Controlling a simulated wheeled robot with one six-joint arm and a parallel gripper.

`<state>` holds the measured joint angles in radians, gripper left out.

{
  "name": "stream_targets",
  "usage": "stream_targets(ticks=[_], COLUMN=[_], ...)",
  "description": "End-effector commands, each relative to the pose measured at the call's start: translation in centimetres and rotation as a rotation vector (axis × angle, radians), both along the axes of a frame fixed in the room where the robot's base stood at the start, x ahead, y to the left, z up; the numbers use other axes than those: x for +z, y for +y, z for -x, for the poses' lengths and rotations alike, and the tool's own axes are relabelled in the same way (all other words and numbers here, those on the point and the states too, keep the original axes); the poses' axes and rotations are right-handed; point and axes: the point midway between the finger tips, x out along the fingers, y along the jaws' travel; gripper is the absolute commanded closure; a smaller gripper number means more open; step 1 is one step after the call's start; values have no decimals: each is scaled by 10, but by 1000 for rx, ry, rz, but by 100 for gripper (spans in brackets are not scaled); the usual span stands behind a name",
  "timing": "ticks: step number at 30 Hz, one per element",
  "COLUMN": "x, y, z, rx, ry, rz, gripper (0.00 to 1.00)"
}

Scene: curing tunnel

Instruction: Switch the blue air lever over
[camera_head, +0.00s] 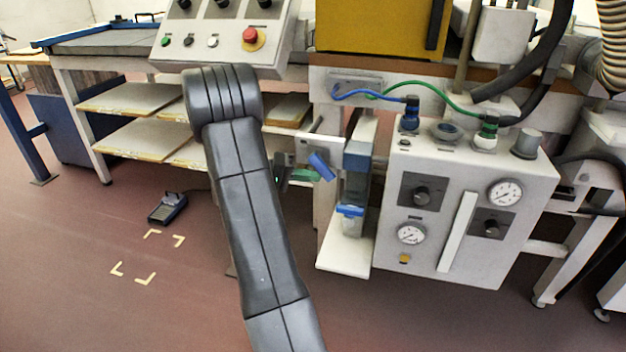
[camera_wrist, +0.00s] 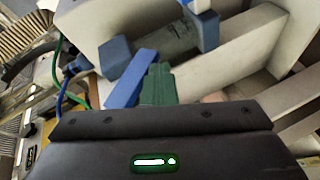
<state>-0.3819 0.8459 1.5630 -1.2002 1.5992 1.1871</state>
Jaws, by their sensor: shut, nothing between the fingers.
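The blue air lever (camera_head: 321,166) is a short blue bar. It sits tilted on the pale bracket left of the air filter unit in the head view. It also shows in the wrist view (camera_wrist: 127,84), slanting just left of my fingers. My gripper (camera_wrist: 158,84) has green fingers, shut together with nothing between them. Their tips are close beside the lever; I cannot tell whether they touch it. In the head view the green fingertips (camera_head: 303,175) show just left of and below the lever, and my dark arm hides most of the gripper.
The filter unit with a blue block (camera_head: 357,155) stands close right of the lever. A white panel box with gauges (camera_head: 456,215) is further right. Blue and green hoses (camera_head: 438,93) run above. A button console (camera_head: 220,42) and shelves (camera_head: 130,100) are left; open floor lies in front.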

Motion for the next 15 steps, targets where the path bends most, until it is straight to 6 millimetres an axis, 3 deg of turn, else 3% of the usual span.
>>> stream_targets(ticks=[15], x=[-1], y=[-21], z=[7], rx=[-2], ry=[0], rz=[4], gripper=[100])
